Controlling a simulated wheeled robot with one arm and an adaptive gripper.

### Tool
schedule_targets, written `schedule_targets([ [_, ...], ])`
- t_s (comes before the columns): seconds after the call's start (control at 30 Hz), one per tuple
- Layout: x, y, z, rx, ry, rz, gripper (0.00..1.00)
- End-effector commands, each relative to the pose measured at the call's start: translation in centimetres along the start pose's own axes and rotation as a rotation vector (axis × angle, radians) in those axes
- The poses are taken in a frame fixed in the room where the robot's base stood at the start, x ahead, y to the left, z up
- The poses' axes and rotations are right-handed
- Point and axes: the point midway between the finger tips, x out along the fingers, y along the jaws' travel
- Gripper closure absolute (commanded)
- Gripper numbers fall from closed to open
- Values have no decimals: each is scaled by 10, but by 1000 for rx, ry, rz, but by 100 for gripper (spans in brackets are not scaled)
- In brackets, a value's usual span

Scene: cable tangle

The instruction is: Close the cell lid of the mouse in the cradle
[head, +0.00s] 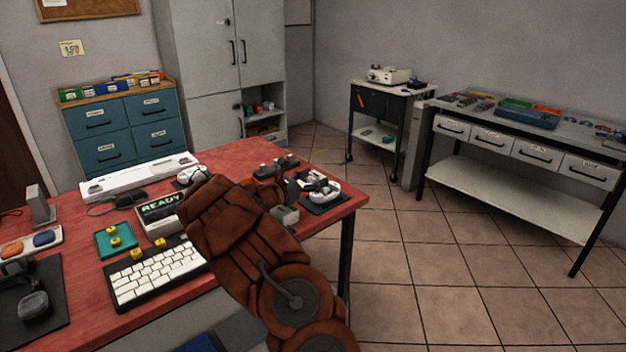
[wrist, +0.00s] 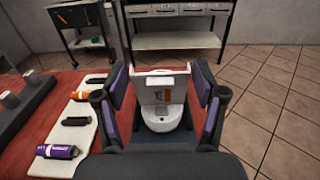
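The white mouse (wrist: 163,118) sits in its cradle on a dark blue pad (wrist: 143,135), between my fingers in the wrist view. A white upright panel stands at its far side, apparently the cell lid (wrist: 160,76) raised, with a dark and orange patch below its top edge. In the head view, the mouse (head: 320,186) is at the right end of the red table. My gripper (wrist: 164,100) is open, its purple-padded fingers on both sides of the mouse. I cannot tell whether they touch it. In the head view my arm mostly hides the gripper.
A white tray (wrist: 72,135) with purple, black and orange cells lies left of the cradle. The keyboard (head: 158,275), READY display (head: 160,212) and teal pad (head: 115,240) stand on the red table (head: 75,275). The table's right edge is close to the cradle, with open floor beyond.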

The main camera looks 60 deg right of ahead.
Motion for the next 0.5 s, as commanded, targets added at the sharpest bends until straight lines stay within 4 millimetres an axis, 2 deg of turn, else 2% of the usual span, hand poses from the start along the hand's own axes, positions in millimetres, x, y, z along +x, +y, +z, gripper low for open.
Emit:
schedule_targets([
  [0.07,0,0,0,0,0,0,42],
  [0.4,0,0,0,0,0,0,76],
  [0.5,0,0,1,0,1,0,77],
])
